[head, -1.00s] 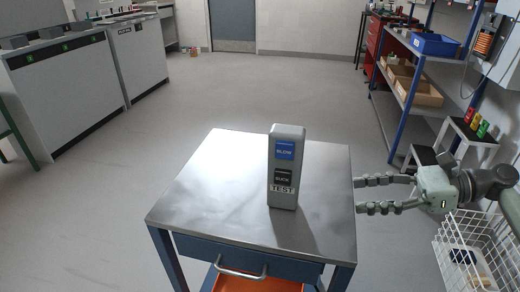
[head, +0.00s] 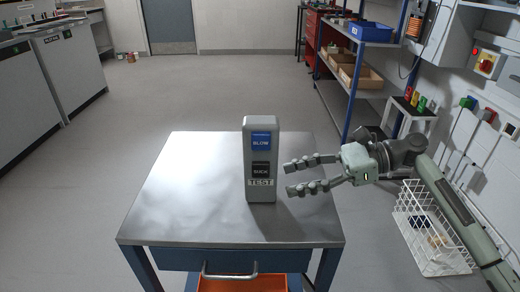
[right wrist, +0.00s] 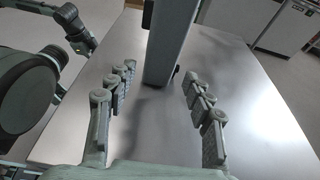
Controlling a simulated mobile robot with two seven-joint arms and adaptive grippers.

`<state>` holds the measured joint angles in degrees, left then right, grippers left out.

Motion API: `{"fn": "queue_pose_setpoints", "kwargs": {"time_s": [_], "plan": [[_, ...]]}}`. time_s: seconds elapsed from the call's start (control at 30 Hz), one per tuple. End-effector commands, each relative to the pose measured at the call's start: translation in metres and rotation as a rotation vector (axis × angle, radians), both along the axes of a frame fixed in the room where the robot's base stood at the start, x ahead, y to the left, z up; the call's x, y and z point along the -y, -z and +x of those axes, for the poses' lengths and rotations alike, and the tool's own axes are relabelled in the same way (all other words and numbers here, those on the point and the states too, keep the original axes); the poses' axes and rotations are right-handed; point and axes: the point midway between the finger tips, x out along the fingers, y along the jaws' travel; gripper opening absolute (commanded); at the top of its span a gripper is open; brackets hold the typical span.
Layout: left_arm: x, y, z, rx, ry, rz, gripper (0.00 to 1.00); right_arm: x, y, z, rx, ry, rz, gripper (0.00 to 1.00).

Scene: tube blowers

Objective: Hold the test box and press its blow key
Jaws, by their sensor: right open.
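The test box (head: 248,165) is a tall grey block standing upright on the metal table. Its front has a blue BLOW key (head: 262,141), a black SUCK key (head: 261,170) below and a TEST label. My right gripper (head: 290,178) is open and empty, just right of the box's lower half, fingers pointing left at it. In the right wrist view the box (right wrist: 168,45) stands ahead, beyond the spread fingertips (right wrist: 160,76), in line with the gap. Part of my left arm with its gripper (right wrist: 77,38) shows at the left there; its opening is unclear.
The metal table (head: 190,190) is otherwise bare, with a drawer handle (head: 230,275) at its front. A white wire basket (head: 430,235) stands on the floor at the right, below my right arm. A blue-post shelf (head: 345,85) stands behind.

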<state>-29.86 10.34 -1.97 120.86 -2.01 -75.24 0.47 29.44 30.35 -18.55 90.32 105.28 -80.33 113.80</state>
Motion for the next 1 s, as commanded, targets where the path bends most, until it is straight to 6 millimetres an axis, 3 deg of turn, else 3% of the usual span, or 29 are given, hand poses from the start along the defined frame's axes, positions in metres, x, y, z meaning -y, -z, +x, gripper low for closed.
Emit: {"fn": "queue_pose_setpoints", "kwargs": {"time_s": [0.37,0.8,1.0], "plan": [[-0.001,-0.040,-0.007,0.015,-0.004,0.021,0.00,-0.031,0.007,0.000,0.000,-0.001,0.000,0.52],[0.001,0.014,0.001,-0.009,0.001,-0.008,0.00,-0.059,0.016,0.000,-0.001,-0.001,0.000,0.52],[0.001,0.026,0.001,-0.013,0.001,-0.014,0.00,-0.066,0.019,0.000,0.000,0.000,0.000,0.52]]}}
